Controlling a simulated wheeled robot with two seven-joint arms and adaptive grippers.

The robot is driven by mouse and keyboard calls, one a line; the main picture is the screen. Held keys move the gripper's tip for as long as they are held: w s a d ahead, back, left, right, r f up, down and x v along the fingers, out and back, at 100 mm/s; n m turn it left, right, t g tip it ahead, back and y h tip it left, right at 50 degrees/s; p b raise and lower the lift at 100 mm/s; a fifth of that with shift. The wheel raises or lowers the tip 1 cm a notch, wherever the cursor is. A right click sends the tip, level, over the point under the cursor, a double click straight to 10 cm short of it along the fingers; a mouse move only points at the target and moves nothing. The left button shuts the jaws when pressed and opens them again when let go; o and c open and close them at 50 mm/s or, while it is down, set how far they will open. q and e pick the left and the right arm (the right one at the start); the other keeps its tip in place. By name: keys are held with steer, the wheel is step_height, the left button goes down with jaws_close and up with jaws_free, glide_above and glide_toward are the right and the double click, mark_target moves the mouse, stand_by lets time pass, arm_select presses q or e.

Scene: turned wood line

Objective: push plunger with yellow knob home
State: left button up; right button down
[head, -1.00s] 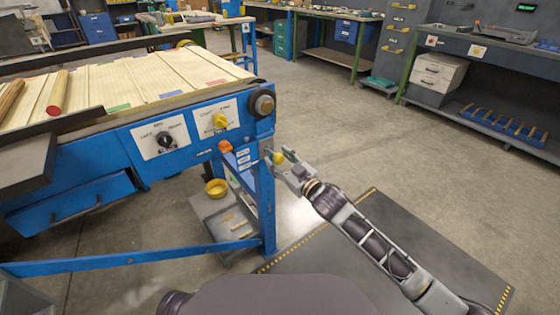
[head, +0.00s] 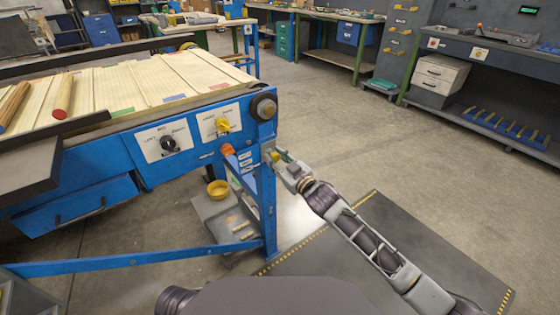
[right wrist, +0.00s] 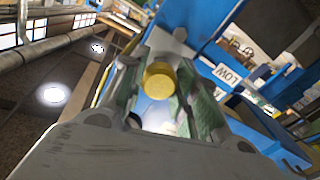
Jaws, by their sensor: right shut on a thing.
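The plunger's yellow knob (head: 274,156) is at the right side of the blue machine's corner post, below the end roller. My right gripper (head: 281,157) is at the knob, reaching in from the right. In the right wrist view the round yellow knob (right wrist: 158,82) sits between the two green-lined fingers of my right gripper (right wrist: 160,95), which is shut on it. The plunger's shaft is hidden behind the knob, so how far it stands out cannot be told. My left gripper is out of view.
The blue machine (head: 95,190) carries wooden boards and round rods. Its front has a black dial (head: 168,143), a yellow selector (head: 222,124) and an orange button (head: 227,149).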

steer(key=shift+w+r, duration=0.1)
steer(key=shift+w, duration=0.05)
steer(key=shift+a, duration=0.1)
steer(key=c, duration=1.3)
jaws_free()
steer(key=shift+o, duration=1.1)
steer(key=shift+w+a, duration=0.15)
steer(key=shift+s, duration=0.2)
steer(key=v, duration=1.1)
steer(key=shift+s+d, duration=0.25)
steer(key=shift+d, duration=0.05)
